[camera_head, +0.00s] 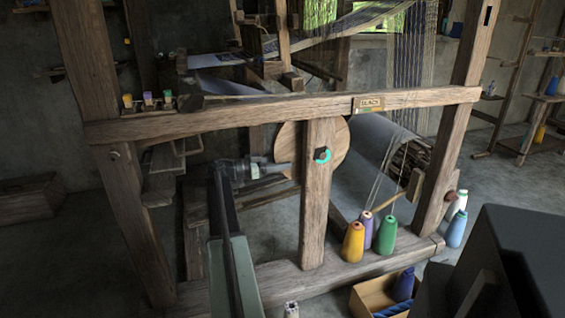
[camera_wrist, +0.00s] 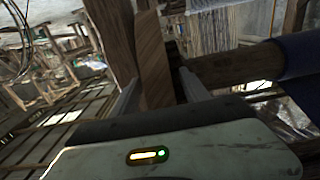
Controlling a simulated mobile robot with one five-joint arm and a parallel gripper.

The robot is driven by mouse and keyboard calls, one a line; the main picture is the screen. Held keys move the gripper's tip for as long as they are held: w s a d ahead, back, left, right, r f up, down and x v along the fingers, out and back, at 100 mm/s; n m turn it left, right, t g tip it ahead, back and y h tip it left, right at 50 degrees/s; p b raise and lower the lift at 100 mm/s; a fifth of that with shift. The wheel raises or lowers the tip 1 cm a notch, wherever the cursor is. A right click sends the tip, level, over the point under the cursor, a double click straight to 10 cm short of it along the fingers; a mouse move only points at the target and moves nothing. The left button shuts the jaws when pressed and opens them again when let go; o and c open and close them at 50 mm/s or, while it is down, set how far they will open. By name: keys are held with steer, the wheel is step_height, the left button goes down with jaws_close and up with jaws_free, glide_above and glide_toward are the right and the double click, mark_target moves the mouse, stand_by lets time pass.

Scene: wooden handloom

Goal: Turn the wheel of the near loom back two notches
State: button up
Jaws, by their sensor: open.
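The wheel (camera_head: 288,146) of the near loom is a round wooden disc, partly hidden behind an upright post (camera_head: 316,215). A dark knob with a teal ring (camera_head: 322,155) sits on the post in front of the disc. My gripper (camera_head: 280,167) is at the wheel's lower left edge in the head view. In the wrist view my gripper (camera_wrist: 157,90) is open, with one finger on each side of a lighter wooden piece (camera_wrist: 153,55), which looks like the wheel's rim. I cannot tell whether either finger touches it.
A loom crossbeam (camera_head: 270,110) runs above my arm. Yellow (camera_head: 353,243), purple and green cones of yarn stand on the base beam to the right. A cardboard box (camera_head: 365,302) lies in front of them. A dark block fills the lower right. The floor at left is mostly clear.

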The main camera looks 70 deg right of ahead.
steer(key=shift+s+d, duration=0.25)
steer(key=shift+s, duration=0.05)
jaws_close()
stand_by(1.2)
